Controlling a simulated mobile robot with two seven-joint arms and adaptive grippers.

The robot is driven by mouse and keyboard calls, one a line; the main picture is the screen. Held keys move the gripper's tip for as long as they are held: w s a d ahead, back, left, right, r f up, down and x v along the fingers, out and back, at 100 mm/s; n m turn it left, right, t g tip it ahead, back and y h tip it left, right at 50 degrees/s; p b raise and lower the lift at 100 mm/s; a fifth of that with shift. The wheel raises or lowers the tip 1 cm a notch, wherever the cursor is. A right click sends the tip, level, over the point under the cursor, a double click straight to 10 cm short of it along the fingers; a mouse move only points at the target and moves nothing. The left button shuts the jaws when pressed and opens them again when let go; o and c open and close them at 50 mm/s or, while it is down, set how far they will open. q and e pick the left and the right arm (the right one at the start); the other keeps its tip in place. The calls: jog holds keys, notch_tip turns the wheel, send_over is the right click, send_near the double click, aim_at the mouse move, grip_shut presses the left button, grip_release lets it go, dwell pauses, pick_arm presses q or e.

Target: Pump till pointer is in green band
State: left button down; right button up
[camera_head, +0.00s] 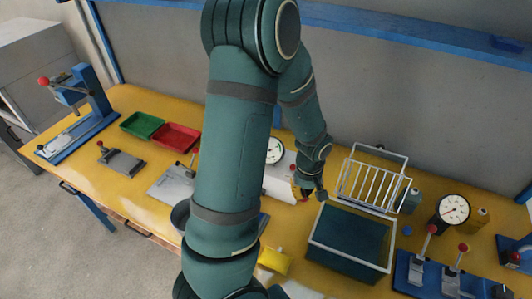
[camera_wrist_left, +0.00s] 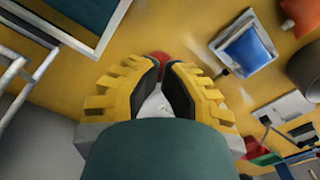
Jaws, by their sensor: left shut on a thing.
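My left gripper (camera_head: 304,193) is low over the middle of the bench in the head view, partly hidden by my own arm. In the left wrist view its yellow fingers with dark pads (camera_wrist_left: 163,88) are closed around a pale, narrow handle (camera_wrist_left: 155,104). A red knob (camera_wrist_left: 160,58) shows just beyond the fingertips. A white dial gauge (camera_head: 275,150) stands left of the gripper, its left side hidden by my arm; its pointer and any green band are too small to read. A second dial gauge (camera_head: 453,208) stands at the right. My right gripper is not in view.
A dark green bin (camera_head: 313,240) and a white wire rack (camera_head: 346,182) stand just right of the gripper. Blue-based lever clamps (camera_head: 405,270) stand at the front right. Red (camera_head: 175,137) and green (camera_head: 142,125) trays lie at the left. A yellow block (camera_head: 273,260) lies in front.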

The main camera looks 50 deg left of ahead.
aim_at(302, 201)
pick_arm(q)
jog(key=shift+s+d+f+b, duration=0.1)
jog(key=shift+s+f+b, duration=0.15)
jog(key=shift+f+b, duration=0.35)
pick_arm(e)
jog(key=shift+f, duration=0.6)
pick_arm(q)
jog(key=shift+f, duration=0.15)
jog(key=shift+s+d+f+b, duration=0.1)
jog(key=shift+s+f+b, duration=0.2)
jog(key=shift+f+b, duration=0.35)
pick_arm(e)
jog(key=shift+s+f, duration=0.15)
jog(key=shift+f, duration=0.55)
pick_arm(q)
jog(key=shift+f, duration=0.25)
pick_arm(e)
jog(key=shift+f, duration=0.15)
